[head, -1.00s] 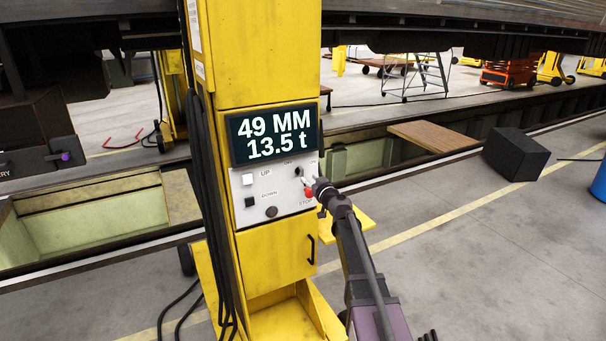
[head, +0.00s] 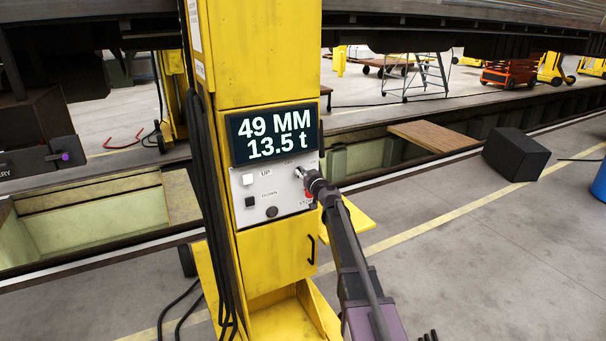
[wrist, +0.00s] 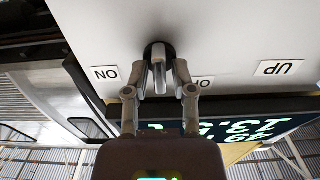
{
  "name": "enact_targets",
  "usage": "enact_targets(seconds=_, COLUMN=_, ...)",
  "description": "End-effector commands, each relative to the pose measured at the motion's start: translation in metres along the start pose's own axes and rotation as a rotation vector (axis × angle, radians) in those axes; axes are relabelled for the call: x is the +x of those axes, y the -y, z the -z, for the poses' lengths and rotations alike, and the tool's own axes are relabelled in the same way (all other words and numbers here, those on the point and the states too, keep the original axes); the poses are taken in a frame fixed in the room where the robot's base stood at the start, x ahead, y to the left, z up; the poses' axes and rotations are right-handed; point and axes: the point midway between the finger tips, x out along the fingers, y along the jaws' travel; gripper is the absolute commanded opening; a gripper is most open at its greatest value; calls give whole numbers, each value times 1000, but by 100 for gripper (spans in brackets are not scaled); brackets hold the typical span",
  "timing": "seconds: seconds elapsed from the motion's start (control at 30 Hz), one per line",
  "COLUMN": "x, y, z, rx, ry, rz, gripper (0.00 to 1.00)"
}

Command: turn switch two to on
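The rotary switch (wrist: 158,62), a dark round base with a grey handle, is on the pale control panel (head: 285,198) of the yellow lifting column. In the wrist view its handle points down the picture, between the ON label (wrist: 105,73) and a partly hidden OFF label (wrist: 203,81). My gripper (wrist: 160,78) has one finger on each side of the handle, with gaps visible, so it looks open around it. In the head view my gripper (head: 302,174) is at the panel's upper right and covers most of the switch.
The display (head: 273,134) above the panel reads 49 MM and 13.5 t. A white UP button (head: 247,179) and a black DOWN button (head: 250,201) are at left. A red stop button (head: 309,194) is close below my gripper, partly hidden.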

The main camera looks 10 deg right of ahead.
Motion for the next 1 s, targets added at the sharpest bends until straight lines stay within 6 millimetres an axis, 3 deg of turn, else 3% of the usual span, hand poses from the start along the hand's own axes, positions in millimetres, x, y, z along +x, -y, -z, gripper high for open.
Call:
enact_targets(seconds=0.07, x=0, y=0, z=0, rx=0, ry=0, rz=0, gripper=0)
enact_targets(seconds=0.57, x=0, y=-1, z=0, rx=34, ry=0, rz=-1, gripper=0)
enact_targets(seconds=1.0, x=0, y=-2, z=0, rx=294, ry=1, rz=-1, gripper=0)
